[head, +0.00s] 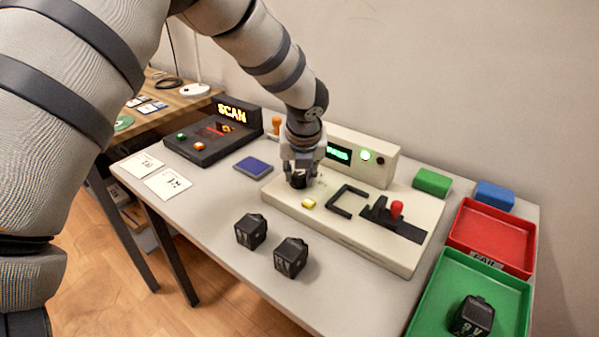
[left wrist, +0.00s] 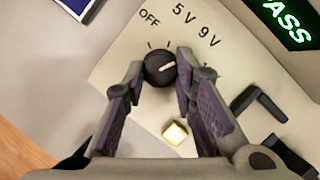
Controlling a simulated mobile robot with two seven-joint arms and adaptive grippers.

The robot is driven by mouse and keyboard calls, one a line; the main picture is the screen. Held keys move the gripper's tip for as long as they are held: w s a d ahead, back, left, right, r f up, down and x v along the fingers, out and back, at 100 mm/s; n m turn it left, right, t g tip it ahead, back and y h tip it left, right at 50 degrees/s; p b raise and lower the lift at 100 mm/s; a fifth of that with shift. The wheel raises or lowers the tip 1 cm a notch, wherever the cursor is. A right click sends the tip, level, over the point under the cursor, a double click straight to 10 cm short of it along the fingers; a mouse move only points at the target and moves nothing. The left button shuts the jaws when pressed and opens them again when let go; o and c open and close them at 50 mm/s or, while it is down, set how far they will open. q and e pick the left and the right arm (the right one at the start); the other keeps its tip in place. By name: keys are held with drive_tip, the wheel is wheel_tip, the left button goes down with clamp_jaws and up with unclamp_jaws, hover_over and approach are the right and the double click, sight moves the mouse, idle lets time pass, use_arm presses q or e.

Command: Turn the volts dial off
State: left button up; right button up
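The volts dial (left wrist: 157,75) is a round black knob on the cream test panel (head: 336,227). In the left wrist view its white mark points right and slightly up, toward the 9V side and away from OFF. My left gripper (left wrist: 160,66) is over the dial, with one finger on each side and narrow gaps showing. In the head view the left gripper (head: 299,178) points down at the panel's left end and partly hides the dial. My right gripper is in neither view.
The panel also has a yellow button (head: 309,203), a black bracket, a red-knobbed lever (head: 396,210) and a lit green display (head: 338,153). Black blocks (head: 251,231) stand in front. Red (head: 492,238) and green (head: 430,296) trays are at right; a SCAN device (head: 213,134) is at left.

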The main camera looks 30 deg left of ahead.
use_arm(q)
clamp_jaws()
